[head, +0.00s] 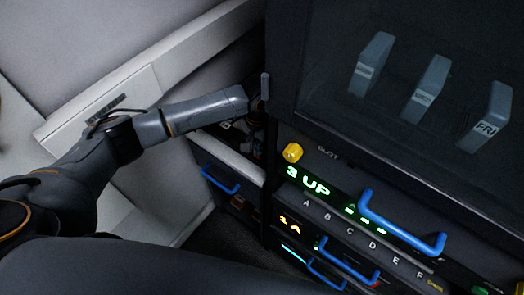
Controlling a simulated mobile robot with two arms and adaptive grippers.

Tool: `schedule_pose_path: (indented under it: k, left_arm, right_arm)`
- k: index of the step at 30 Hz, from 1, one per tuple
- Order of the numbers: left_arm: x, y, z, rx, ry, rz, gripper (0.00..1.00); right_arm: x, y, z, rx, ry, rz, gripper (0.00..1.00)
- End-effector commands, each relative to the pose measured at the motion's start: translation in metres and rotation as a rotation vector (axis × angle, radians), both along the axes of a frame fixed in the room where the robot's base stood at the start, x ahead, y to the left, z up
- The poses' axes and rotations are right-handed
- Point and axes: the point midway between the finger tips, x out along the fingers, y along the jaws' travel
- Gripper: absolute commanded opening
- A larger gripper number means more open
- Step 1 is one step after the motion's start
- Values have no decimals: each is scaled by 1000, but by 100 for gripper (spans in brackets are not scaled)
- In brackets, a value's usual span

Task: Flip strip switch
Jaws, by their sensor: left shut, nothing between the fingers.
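My left arm reaches in from the left, and my left gripper (256,146) points down at the dark gap beside the black cabinet. The gripper is shut with nothing between its fingers, and it is small and dark here. Some small dark items (228,128) lie on the shelf just left of it, too dim to name. I cannot make out a power strip or its switch. Whether the gripper touches anything is hidden. My right gripper is not in view.
The black cabinet (285,60) fills the right, with several upright labelled blocks behind its window. Below are a yellow knob (293,152), a green "3 UP" display (307,181) and a blue handle (402,222) sticking out. A pale ledge (228,153) runs under the gripper.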

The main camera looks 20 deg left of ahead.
Motion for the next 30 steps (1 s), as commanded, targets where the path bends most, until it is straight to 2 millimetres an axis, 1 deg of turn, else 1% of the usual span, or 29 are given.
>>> schedule_pose_path:
  k: [21, 26, 30]
  left_arm:
    - [0, 0, -12, 0, 1, 0, 0]
    - [0, 0, -8, 0, 1, 0, 0]
    - [0, 0, 1, 0, 0, 0, 0]
  right_arm:
    - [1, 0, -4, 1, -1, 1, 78]
    - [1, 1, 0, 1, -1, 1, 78]
    - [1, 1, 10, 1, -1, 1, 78]
